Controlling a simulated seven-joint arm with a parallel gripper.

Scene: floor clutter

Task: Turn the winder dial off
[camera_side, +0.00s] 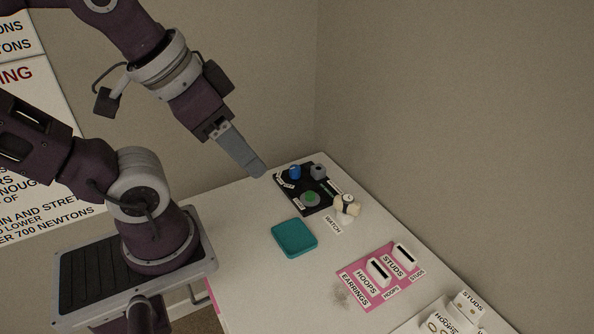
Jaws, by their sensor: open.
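A black panel (320,188) lies on the white table near its far corner. It carries a blue knob (295,172), a grey knob (319,171) and a round grey-and-green dial (310,198). The small white labels on the panel are too small to read, so I cannot tell which one is the winder dial or how it is set. My gripper (257,168) is in the air to the left of the panel, pointing down and right, apart from the knobs. It is open and empty, seen edge-on so one finger hides the other.
A watch on a cream cushion (347,205) stands right of the panel, by a "WATCH" label. A teal tray (294,238) lies in front. A pink board (381,277) with slotted white blocks and a white holder (463,309) are at front right. Walls stand behind the table.

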